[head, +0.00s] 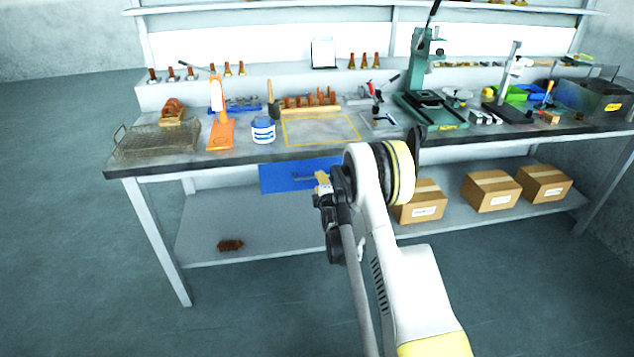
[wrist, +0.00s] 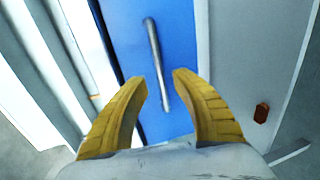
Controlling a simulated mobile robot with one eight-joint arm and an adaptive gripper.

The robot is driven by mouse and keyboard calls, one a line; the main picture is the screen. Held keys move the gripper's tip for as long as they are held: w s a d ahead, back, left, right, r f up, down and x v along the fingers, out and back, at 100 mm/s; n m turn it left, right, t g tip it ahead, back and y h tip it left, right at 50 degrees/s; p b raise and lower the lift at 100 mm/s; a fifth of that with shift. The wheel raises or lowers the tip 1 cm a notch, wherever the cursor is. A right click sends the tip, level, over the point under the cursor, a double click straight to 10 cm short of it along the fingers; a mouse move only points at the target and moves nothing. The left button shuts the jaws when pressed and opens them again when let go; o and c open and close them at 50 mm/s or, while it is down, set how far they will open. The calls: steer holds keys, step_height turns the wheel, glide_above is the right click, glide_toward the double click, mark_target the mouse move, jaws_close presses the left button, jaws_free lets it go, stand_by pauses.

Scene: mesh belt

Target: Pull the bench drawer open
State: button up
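The bench drawer has a blue front (head: 280,178) and hangs under the bench top, left of my arm in the head view. It looks shut. Its bar handle (head: 303,177) is partly hidden by my gripper (head: 322,183). In the wrist view the blue front (wrist: 180,45) fills the middle, and the grey handle (wrist: 156,62) runs lengthwise up the picture. My gripper (wrist: 160,88) shows two yellow fingers, apart, with the near end of the handle seen between their tips. I cannot tell whether the fingers touch the handle.
The bench top (head: 190,165) carries a wire basket (head: 155,140), a blue-and-white tub (head: 263,131) and a green press (head: 428,85). Cardboard boxes (head: 490,191) and a small brown object (head: 230,245) lie on the lower shelf (head: 200,220). Floor in front is clear.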

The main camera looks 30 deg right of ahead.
steer(key=b+x, duration=0.1)
steer(key=x, duration=0.4)
steer(key=shift+c, duration=0.5)
jaws_close()
steer(key=shift+s, duration=0.15)
